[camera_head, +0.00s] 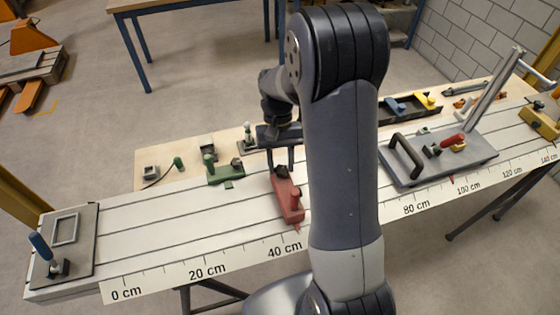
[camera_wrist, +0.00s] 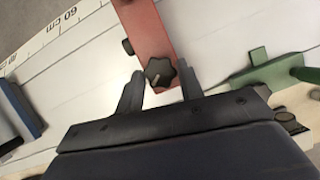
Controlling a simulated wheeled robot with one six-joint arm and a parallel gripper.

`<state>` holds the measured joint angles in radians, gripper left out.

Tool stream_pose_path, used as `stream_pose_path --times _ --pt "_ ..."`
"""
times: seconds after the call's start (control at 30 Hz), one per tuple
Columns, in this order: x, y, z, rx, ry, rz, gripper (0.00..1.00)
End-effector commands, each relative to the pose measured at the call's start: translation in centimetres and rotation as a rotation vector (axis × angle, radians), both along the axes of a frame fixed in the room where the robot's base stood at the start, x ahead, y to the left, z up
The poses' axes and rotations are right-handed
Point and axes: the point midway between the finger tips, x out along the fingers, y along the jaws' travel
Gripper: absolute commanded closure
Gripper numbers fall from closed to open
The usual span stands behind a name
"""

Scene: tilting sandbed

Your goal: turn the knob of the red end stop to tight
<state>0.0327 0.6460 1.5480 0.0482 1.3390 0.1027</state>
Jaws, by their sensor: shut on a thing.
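The red end stop (camera_head: 288,203) lies across the slotted white bed near the 40 cm mark, with a pointed tip at its front end. It also shows at the top of the wrist view (camera_wrist: 149,32). Its black star-shaped knob (camera_wrist: 160,72) sits at the end nearest my gripper and carries a pale pointer line. My gripper (camera_wrist: 161,82) has one finger on each side of the knob and is shut on it. In the head view my gripper (camera_head: 281,168) reaches down on the far end of the stop; the knob is partly hidden there between the fingers.
A green stop (camera_head: 226,173) stands close to the left of the red one. A grey plate with a black handle (camera_head: 407,156) lies to the right, beyond my arm. A plate with a blue-handled clamp (camera_head: 40,246) is at the left end. The bed between is clear.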

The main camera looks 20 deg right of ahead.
Motion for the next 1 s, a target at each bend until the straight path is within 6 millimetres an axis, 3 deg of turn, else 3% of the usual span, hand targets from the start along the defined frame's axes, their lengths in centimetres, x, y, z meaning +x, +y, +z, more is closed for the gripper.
stream_pose_path --times 0.6,1.0 --pt "-0.18 -0.52 0.06 0.000 -0.003 -0.563 0.87" --pt "-0.33 -0.60 0.02 -0.001 -0.002 -0.775 0.87"
